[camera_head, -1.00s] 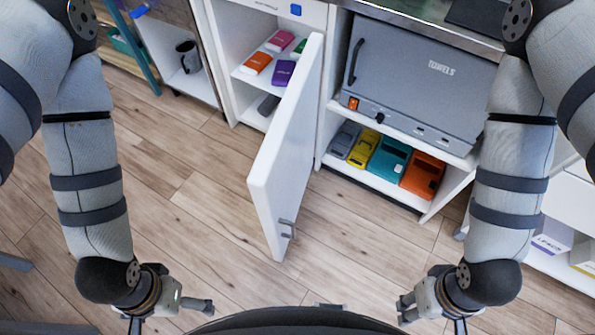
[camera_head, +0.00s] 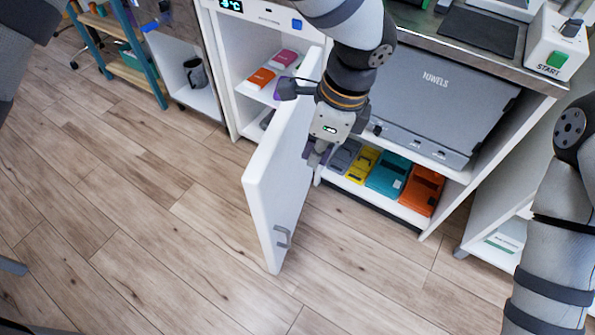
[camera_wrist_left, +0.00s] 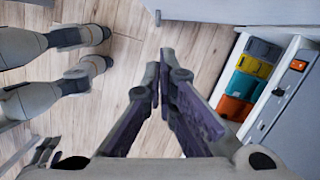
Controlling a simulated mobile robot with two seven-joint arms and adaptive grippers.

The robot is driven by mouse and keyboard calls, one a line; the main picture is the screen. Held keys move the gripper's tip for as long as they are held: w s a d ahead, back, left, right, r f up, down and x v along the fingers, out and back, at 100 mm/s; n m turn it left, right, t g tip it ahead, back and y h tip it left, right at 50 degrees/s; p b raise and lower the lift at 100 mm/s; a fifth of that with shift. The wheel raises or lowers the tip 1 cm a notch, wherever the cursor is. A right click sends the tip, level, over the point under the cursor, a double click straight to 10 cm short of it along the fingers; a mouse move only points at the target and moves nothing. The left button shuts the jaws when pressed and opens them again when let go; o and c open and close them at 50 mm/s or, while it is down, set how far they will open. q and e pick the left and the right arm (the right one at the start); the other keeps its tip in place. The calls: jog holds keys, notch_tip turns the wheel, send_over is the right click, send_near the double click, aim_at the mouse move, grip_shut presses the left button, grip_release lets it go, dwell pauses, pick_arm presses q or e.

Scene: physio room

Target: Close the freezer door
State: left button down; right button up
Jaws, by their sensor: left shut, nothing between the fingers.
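The white freezer door (camera_head: 262,185) stands wide open, swung out from the white freezer cabinet (camera_head: 228,75). Its grey handle (camera_head: 283,237) is near the lower free end, on the face turned right. In the head view my left gripper (camera_head: 317,158) is over the door's right-hand side, nearer the hinge end than the handle, and partly covers the door. Whether it touches the door I cannot tell. In the left wrist view its fingers (camera_wrist_left: 160,78) are together and empty, with a white panel edge at the top. My right gripper is outside the head view; only its arm shows at lower right.
Colored boxes (camera_head: 262,77) sit inside the freezer. To its right, a grey towel warmer (camera_head: 440,95) stands above a shelf with several colored cases (camera_head: 388,174). A START button box (camera_head: 553,48) is on the counter. The wooden floor left of the door is clear.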

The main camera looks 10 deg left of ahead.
pick_arm(q)
jog(key=w+a+f, duration=0.1)
jog(key=a+f, duration=0.5)
jog(key=f, duration=0.1)
jog(key=shift+f+m+y, duration=0.2)
jog(key=shift+m+y, duration=0.1)
